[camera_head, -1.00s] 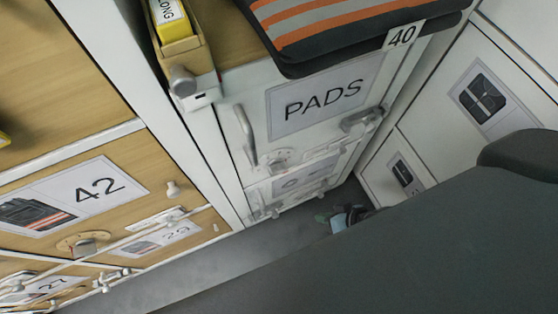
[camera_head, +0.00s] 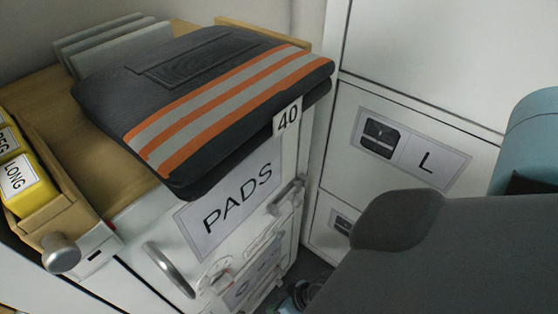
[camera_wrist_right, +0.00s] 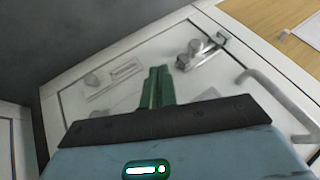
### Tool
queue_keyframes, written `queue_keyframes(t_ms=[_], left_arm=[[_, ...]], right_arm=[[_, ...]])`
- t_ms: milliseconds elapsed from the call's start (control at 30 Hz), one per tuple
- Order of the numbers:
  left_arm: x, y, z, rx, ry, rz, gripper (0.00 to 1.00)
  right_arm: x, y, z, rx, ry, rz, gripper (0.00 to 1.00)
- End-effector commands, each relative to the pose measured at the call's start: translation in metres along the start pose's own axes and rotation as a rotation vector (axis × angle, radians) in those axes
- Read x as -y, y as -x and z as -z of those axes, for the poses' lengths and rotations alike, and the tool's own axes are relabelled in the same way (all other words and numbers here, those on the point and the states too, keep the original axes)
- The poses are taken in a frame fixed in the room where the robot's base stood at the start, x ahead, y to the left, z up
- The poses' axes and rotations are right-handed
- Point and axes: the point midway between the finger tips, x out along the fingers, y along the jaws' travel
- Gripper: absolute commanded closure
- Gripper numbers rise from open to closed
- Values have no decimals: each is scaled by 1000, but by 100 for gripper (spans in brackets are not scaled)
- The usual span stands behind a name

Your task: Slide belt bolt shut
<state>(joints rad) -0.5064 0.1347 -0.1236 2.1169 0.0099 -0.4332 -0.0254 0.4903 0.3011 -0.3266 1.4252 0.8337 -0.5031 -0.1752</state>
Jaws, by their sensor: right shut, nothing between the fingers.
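A metal bolt (camera_head: 287,196) sits at the right edge of the white PADS door (camera_head: 228,205) in the head view. I cannot tell whether it is the belt bolt; no label in view reads "belt". The right wrist view shows a bolt-like fitting (camera_wrist_right: 203,52) on a white door (camera_wrist_right: 130,75), beyond and right of my right gripper (camera_wrist_right: 159,72). Its green fingers are shut together and empty, apparently short of the door. In the head view the right gripper (camera_head: 297,296) is mostly hidden behind my dark arm. My left gripper is out of view.
A folded dark garment with orange stripes (camera_head: 225,100) overhangs the wooden cabinet top. A curved handle (camera_head: 168,270) sticks out from the PADS door, and a knob (camera_head: 61,253) stands left of it. White drawers marked L (camera_head: 430,160) are on the right.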

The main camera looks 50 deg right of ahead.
Motion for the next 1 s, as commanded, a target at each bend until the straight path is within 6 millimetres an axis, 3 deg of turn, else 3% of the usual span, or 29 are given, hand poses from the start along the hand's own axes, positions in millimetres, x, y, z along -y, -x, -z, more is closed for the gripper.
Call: queue_keyframes(t_ms=[33, 233, 533, 1000], left_arm=[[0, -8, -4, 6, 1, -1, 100], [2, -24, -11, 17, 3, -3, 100], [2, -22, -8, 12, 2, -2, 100], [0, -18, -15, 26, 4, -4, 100]], right_arm=[[-1, -14, -2, 2, -4, 1, 100], [-1, -50, -2, 1, -2, 1, 100], [33, -59, 2, -1, -1, 1, 100], [38, -61, 3, 0, 0, -1, 100]])
